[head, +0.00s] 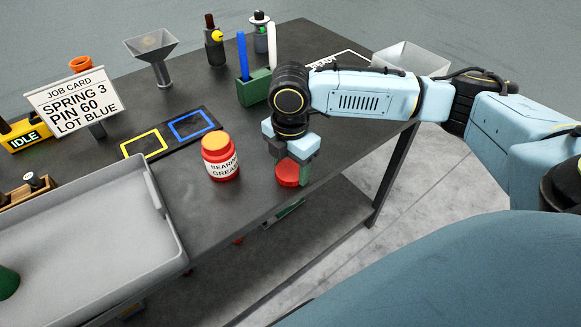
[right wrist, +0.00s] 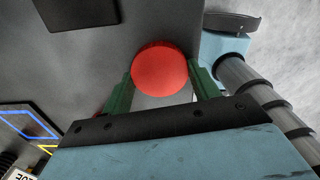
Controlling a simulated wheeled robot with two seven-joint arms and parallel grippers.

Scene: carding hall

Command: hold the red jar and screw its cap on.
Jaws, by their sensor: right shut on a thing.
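The red jar (head: 220,160) stands upright on the dark table, with a white label reading "BEARING GREASE" and a yellow-orange top. My right gripper (head: 293,164) is to the right of the jar, near the table's front edge, pointing down. Its green fingers are shut on a round red cap (head: 287,179), apart from the jar. The cap also shows between the fingers in the right wrist view (right wrist: 161,70). I cannot tell whether the cap touches the table. My left gripper is not in view.
A grey tray (head: 160,205) stands left of the jar. Behind the jar lies a dark board with yellow and blue squares (head: 190,125). A green pen holder (head: 253,88), a funnel (head: 152,45) and a job card (head: 75,100) stand farther back.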

